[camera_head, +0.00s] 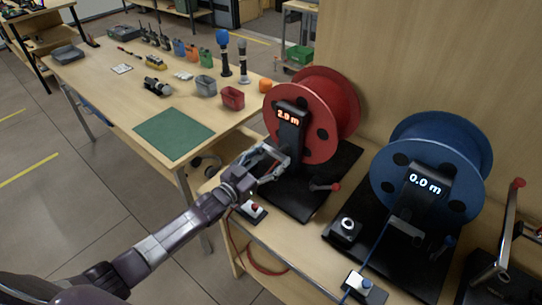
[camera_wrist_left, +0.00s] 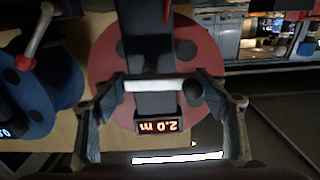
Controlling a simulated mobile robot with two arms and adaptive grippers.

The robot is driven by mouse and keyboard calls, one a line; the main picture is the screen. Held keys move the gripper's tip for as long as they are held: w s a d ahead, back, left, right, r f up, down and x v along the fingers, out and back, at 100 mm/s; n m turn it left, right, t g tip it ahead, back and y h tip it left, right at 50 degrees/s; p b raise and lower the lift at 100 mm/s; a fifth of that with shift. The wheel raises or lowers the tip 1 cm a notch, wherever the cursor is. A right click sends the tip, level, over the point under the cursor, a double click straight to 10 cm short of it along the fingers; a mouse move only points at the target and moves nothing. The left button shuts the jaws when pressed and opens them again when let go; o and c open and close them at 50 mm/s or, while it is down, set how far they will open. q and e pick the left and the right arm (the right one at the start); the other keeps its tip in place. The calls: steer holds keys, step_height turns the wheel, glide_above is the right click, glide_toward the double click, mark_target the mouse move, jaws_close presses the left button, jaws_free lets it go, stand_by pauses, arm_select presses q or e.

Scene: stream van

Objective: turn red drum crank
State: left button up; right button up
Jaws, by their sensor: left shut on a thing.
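The red drum (camera_head: 315,120) stands upright on a black base on the wooden bench. Its black post carries a display (camera_head: 288,115) reading 2.0 m. My left gripper (camera_head: 272,156) is low in front of this post. In the left wrist view, my left gripper's fingers (camera_wrist_left: 160,86) close on the two ends of a pale bar, the red drum crank (camera_wrist_left: 158,85), with a dark round end beside the right finger. The red drum (camera_wrist_left: 108,70) and the upside-down 2.0 m display (camera_wrist_left: 158,126) lie behind it. The fingers hide most of the crank in the head view. My right gripper is not in view.
A blue drum (camera_head: 437,150) with a 0.0 m display stands to the right. A red-button box (camera_head: 252,209) sits near my wrist. The table (camera_head: 105,85) at left holds tools, bins and a green mat (camera_head: 173,134).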

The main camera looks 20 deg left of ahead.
arm_select(q)
steer(key=shift+f, duration=0.15)
stand_by(0.4)
steer(key=o, duration=1.2)
steer(key=shift+c, duration=0.2)
steer(key=shift+s, duration=0.1)
steer(key=v, duration=1.2)
